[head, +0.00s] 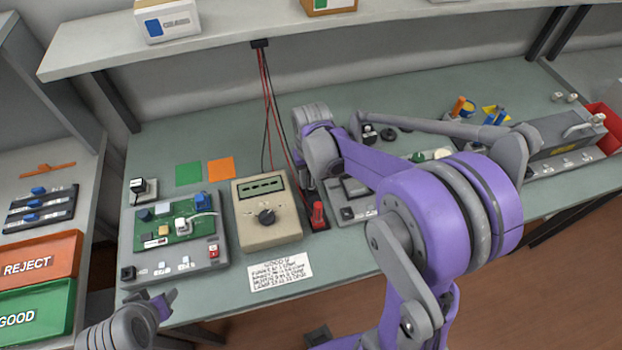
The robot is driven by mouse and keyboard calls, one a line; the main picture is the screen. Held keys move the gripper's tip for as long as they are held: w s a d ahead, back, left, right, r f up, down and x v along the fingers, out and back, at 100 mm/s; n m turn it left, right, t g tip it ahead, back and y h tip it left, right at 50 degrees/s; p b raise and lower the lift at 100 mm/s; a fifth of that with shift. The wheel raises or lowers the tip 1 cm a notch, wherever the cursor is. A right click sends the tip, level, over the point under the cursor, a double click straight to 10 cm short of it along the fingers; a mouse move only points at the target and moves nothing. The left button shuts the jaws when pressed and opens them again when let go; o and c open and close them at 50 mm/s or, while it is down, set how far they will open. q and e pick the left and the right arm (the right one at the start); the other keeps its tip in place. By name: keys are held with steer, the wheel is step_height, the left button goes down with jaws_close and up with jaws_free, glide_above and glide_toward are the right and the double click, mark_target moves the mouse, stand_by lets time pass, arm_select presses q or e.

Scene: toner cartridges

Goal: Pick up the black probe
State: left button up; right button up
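A red probe (318,215) stands upright in a dark holder just right of the beige meter (265,212). I cannot make out the black probe; the spot beside the red one is partly covered by my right arm. A black lead and red leads (268,100) hang from a clip under the shelf, down behind the meter. My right gripper (304,178) is low beside the meter's upper right corner, near the probe holder; its fingers are mostly hidden by its own wrist. My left gripper (160,303) is at the lower left, off the bench's front edge, away from the probes.
A grey fixture with a green circuit board (178,225) lies left of the meter. A note card (280,272) lies in front of it. A shelf (230,40) overhangs the back.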

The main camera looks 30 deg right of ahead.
jaws_close()
step_height(320, 180, up, 10)
steer(key=shift+r+p, duration=0.1)
steer(key=shift+p, duration=0.2)
stand_by(0.4)
steer(key=shift+s, duration=0.1)
